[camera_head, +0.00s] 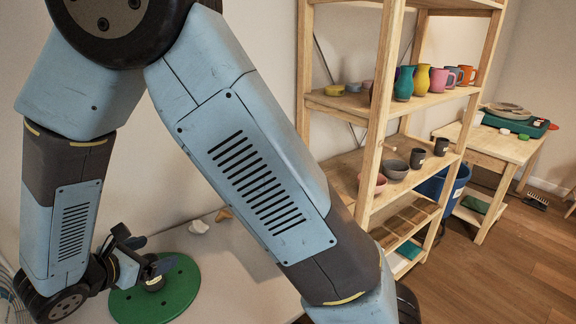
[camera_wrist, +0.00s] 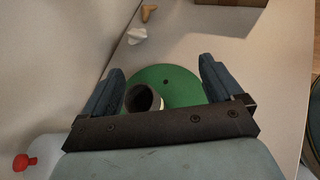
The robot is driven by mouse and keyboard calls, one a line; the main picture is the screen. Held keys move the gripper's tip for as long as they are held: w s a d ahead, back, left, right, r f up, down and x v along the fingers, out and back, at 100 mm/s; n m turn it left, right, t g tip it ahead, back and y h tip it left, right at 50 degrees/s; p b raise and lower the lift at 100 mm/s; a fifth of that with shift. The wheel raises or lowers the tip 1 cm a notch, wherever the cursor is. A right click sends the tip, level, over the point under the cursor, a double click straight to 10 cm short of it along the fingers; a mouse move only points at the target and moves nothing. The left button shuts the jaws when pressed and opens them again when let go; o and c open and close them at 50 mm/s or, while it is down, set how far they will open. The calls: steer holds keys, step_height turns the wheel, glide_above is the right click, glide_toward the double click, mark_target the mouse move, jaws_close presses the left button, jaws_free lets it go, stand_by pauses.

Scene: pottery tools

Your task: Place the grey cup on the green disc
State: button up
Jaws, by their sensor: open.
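The green disc (camera_head: 182,287) lies on the pale tabletop at the lower left of the head view. It also shows beyond my gripper in the wrist view (camera_wrist: 183,78). The small dark grey cup (camera_head: 154,285) appears to stand upright on the disc. In the wrist view, the cup (camera_wrist: 143,99) shows its open rim between the fingers, closer to the left one. My gripper (camera_head: 149,256) is open just above the cup and disc; its two spread fingers also show in the wrist view (camera_wrist: 163,69). The gripper bar hides the cup's lower part there.
A white lump (camera_head: 199,226) and a tan wooden piece (camera_head: 224,213) lie behind the disc. A wooden shelf (camera_head: 384,90) holds colourful jugs, bowls and two dark cups (camera_head: 417,158). A side table (camera_head: 488,143) stands further right. Tabletop right of the disc is clear.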

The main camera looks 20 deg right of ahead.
steer(key=s+d+r+m+g+y, duration=0.1)
steer(key=d+r+m+g, duration=0.2)
steer(key=d+r+m, duration=0.5)
steer(key=s+d+r+m+g+y, duration=0.1)
steer(key=d+r+m+g, duration=0.3)
steer(key=d, duration=0.9)
steer(key=s+d+r+m+t+y, duration=0.3)
steer(key=s+d+r+m+y, duration=0.3)
steer(key=s+d+r+m, duration=0.4)
steer(key=d+m, duration=0.1)
steer(key=m, duration=0.2)
steer(key=shift+s+d+t, duration=0.2)
steer(key=shift+s+t, duration=0.1)
